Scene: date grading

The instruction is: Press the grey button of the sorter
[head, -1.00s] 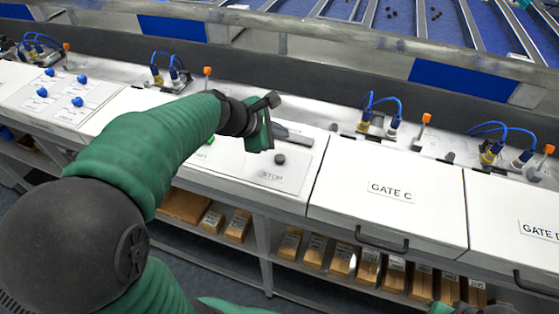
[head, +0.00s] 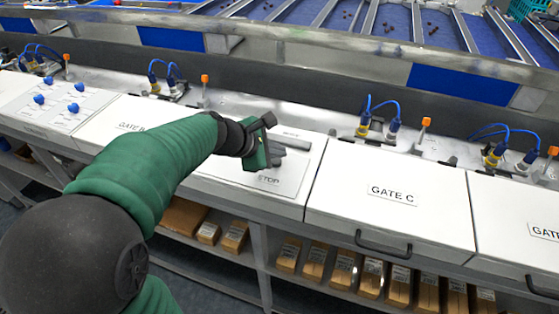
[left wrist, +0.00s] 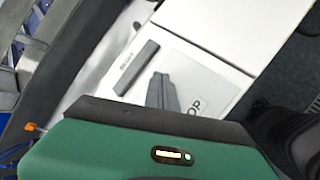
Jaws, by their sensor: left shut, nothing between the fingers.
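The sorter's white control panel (head: 302,168) lies in the middle of the head view, with a STOP label (head: 269,181) near its front edge. My left gripper (head: 280,150) is shut and empty, pointing over this panel just behind the label. In the left wrist view, its dark grey fingers (left wrist: 161,84) are together beside the partly covered label (left wrist: 190,104). The grey button is hidden behind the gripper in both views. I cannot tell whether the fingertips touch it. My right gripper is not in view.
A dark bar (left wrist: 136,68) lies on the panel beside the fingers. The GATE C cover (head: 392,212), with a black handle (head: 385,243), is to the right. Blue cables and orange-tipped levers (head: 426,123) stand behind. Boxes (head: 343,271) sit on the shelf below.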

